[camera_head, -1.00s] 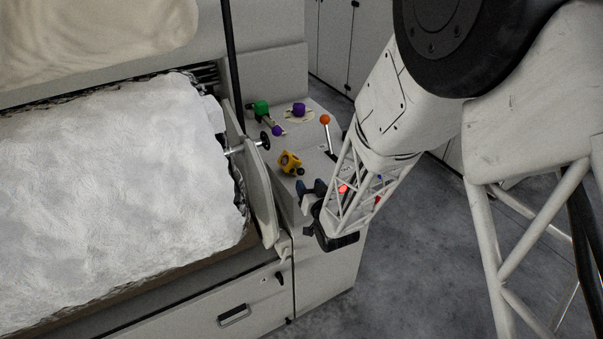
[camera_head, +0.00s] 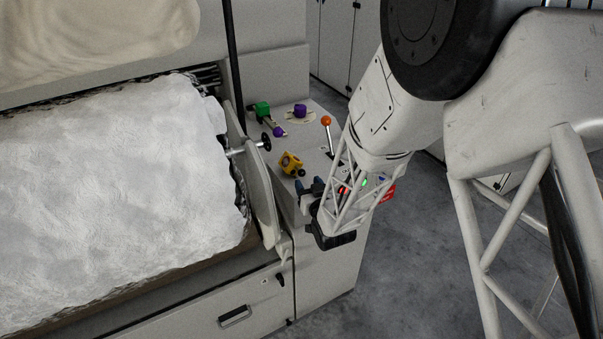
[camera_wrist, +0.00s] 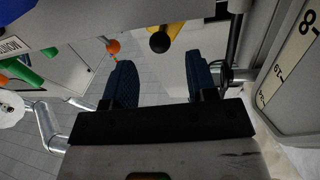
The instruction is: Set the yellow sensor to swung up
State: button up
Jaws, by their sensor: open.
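The yellow sensor (camera_head: 290,162) sits on the light grey control panel, with a dark round knob at its lower right end. In the wrist view the yellow sensor (camera_wrist: 176,27) shows at the top edge, partly cut off, with its black knob (camera_wrist: 159,42) hanging between and beyond the fingers. My gripper (camera_head: 309,187) is just in front of the sensor, apart from it. In the wrist view my gripper (camera_wrist: 160,82) has its two blue padded fingers spread wide, with nothing between them.
An orange-knobbed lever (camera_head: 326,121) stands right of the sensor. A green-ended control (camera_head: 262,108) with a purple ball (camera_head: 277,131) and a purple dial (camera_head: 299,110) are behind. A grey side plate (camera_head: 262,200) and white fibre roll (camera_head: 110,190) lie left. A red control (camera_head: 388,194) is right.

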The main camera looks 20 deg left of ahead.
aim_at(304, 172)
jog(key=shift+x, duration=3)
jog(key=c, duration=0.9)
jog(key=shift+w+d+m, duration=0.2)
jog(key=shift+m, duration=0.55)
jog(key=shift+w+d+m, duration=0.15)
jog(key=shift+w+m, duration=0.05)
jog(key=shift+m, duration=0.55)
